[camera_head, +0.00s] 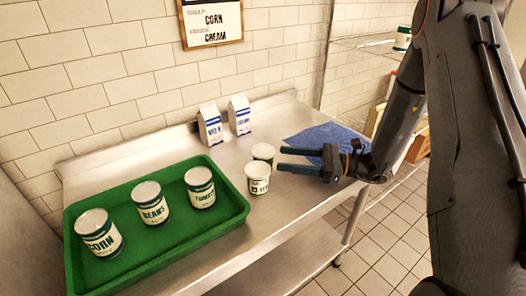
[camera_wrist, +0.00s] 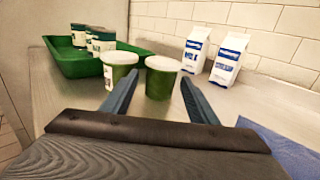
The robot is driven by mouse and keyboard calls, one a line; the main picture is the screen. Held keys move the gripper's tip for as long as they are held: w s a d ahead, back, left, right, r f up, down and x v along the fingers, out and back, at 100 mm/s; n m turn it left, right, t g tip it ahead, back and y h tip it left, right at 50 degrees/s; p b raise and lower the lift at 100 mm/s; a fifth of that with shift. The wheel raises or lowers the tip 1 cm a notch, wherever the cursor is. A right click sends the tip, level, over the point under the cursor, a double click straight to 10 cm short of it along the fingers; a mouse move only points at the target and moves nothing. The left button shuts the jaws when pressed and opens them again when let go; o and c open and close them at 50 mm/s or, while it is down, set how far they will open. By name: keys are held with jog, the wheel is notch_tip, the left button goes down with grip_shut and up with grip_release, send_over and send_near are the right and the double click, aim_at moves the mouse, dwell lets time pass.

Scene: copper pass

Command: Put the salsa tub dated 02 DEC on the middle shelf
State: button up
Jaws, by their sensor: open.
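Two white-lidded tubs stand upright close together on the steel table, right of the green tray. The front tub (camera_head: 258,179) has a pale label with dark print too small to read. The back tub (camera_head: 264,153) is partly hidden behind it. In the wrist view, one green tub (camera_wrist: 161,78) stands ahead between the finger lines, and the other tub (camera_wrist: 119,72) stands just left of it. I cannot read a date on either. My gripper (camera_head: 281,159) is open and empty, its blue fingers level and pointing at the tubs from the right. It also shows in the wrist view (camera_wrist: 155,92).
The green tray (camera_head: 165,258) holds cans labelled corn (camera_head: 98,233), beans (camera_head: 151,206) and one more (camera_head: 200,188). Two cartons (camera_head: 211,124) stand by the wall. A blue cloth (camera_head: 318,134) lies behind my gripper. Wire shelving (camera_head: 372,41) stands at right.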

aim_at(263, 154)
jog(key=shift+w+a, duration=0.15)
jog(key=shift+w, duration=0.1)
jog(key=shift+w+a, duration=0.1)
jog(key=shift+a, duration=0.25)
jog(key=a+p, duration=0.1)
jog(key=a, duration=0.2)
jog(key=w+a+p, duration=0.1)
jog(key=a, duration=0.2)
jog(key=shift+w+a, duration=0.15)
jog(key=shift+a, duration=0.2)
jog(key=c, duration=1)
jog(key=shift+r, duration=0.1)
